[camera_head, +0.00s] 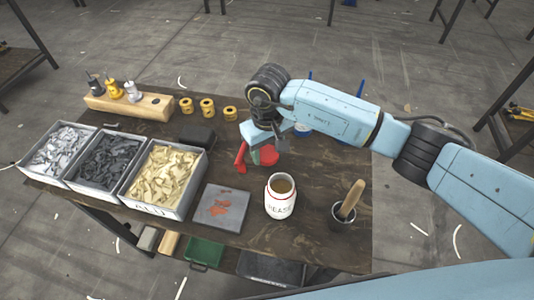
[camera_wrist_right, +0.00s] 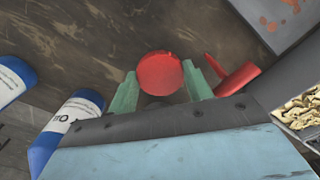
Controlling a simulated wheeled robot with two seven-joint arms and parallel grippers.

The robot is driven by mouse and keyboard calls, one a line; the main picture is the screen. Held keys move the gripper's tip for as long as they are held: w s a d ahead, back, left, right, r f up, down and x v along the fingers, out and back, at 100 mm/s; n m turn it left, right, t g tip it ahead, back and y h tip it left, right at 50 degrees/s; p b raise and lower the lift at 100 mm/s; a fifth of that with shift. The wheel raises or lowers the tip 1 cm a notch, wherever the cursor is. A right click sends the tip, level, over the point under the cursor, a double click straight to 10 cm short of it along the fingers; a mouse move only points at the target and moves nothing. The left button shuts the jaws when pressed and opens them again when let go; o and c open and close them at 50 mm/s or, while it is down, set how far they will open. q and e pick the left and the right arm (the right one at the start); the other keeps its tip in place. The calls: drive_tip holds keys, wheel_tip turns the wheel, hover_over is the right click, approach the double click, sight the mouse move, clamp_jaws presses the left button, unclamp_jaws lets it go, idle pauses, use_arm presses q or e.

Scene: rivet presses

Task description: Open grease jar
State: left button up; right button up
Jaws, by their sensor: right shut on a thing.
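The white grease jar (camera_head: 280,202) stands upright on the table, its mouth uncovered and brown grease showing inside. My right gripper (camera_head: 258,156) is behind the jar, apart from it, over the far part of the table. Its green fingers (camera_wrist_right: 162,88) are shut on a round red lid (camera_wrist_right: 160,72), which also shows in the head view (camera_head: 268,155). I cannot tell whether the lid touches the table. My left gripper is not in view.
A red object (camera_wrist_right: 236,82) lies beside the right gripper. Blue-and-white bottles (camera_wrist_right: 72,125) stand close by. A cup with a wooden-handled tool (camera_head: 343,215) is right of the jar, a grey plate (camera_head: 208,216) left. Bins of rivets (camera_head: 150,208) fill the left side.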

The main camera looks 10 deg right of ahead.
sight(268, 154)
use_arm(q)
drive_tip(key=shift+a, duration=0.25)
use_arm(e)
drive_tip(key=shift+f, duration=1)
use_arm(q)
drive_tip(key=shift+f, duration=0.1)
use_arm(e)
drive_tip(key=shift+f, duration=0.15)
drive_tip(key=o, duration=1.1)
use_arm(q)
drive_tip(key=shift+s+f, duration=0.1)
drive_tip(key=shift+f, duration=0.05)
use_arm(e)
drive_tip(key=shift+r, duration=0.4)
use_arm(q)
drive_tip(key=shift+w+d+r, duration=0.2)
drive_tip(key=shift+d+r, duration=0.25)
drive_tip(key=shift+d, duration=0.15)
use_arm(e)
wheel_tip(268, 154, up, 12)
drive_tip(key=shift+f, duration=0.25)
